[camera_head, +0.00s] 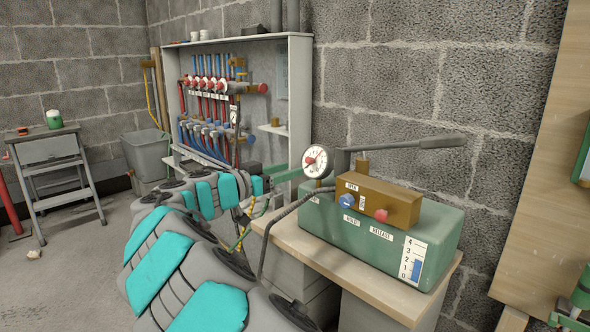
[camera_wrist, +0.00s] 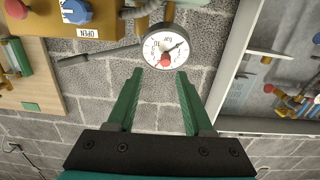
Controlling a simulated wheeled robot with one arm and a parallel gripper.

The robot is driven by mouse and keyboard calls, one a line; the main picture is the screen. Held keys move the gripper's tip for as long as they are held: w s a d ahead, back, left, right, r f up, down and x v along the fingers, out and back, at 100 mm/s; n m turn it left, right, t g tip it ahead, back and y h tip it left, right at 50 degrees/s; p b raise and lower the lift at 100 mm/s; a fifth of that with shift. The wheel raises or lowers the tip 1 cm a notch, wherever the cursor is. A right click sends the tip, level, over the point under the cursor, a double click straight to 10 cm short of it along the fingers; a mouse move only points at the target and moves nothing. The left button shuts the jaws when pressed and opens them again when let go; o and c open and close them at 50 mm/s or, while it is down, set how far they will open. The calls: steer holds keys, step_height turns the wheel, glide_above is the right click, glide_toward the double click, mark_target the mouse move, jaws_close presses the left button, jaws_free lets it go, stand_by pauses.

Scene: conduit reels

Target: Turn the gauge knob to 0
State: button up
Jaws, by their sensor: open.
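The gauge (camera_head: 317,161) is a round white dial with a dark rim, beside the brown block on the green pump box. In the wrist view the gauge (camera_wrist: 176,38) faces me, with a dark needle pointing to the upper right of the picture. A small red knob (camera_wrist: 166,61) sits on the lower part of its face. My gripper (camera_head: 293,173) has green fingers and is just left of the gauge in the head view. In the wrist view my gripper (camera_wrist: 160,74) is open and empty, its fingertips short of the dial, which lies ahead between them.
The green pump box (camera_head: 340,226) stands on a wooden bench (camera_head: 365,283). Its brown block (camera_head: 378,199) carries a blue knob (camera_head: 347,201) and a red knob (camera_head: 381,215); a dark lever (camera_head: 430,143) lies behind. A manifold cabinet (camera_head: 300,90) stands behind left.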

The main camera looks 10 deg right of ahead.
mark_target(307, 161)
steer(key=shift+t, duration=0.3)
steer(key=shift+w+a+x, duration=0.15)
steer(key=shift+w+x, duration=0.05)
steer(key=shift+x, duration=1.6)
steer(key=shift+w+a+x, duration=0.1)
steer(key=shift+w+x, duration=0.05)
steer(key=shift+x, duration=1.65)
steer(key=shift+r, duration=0.15)
jaws_close()
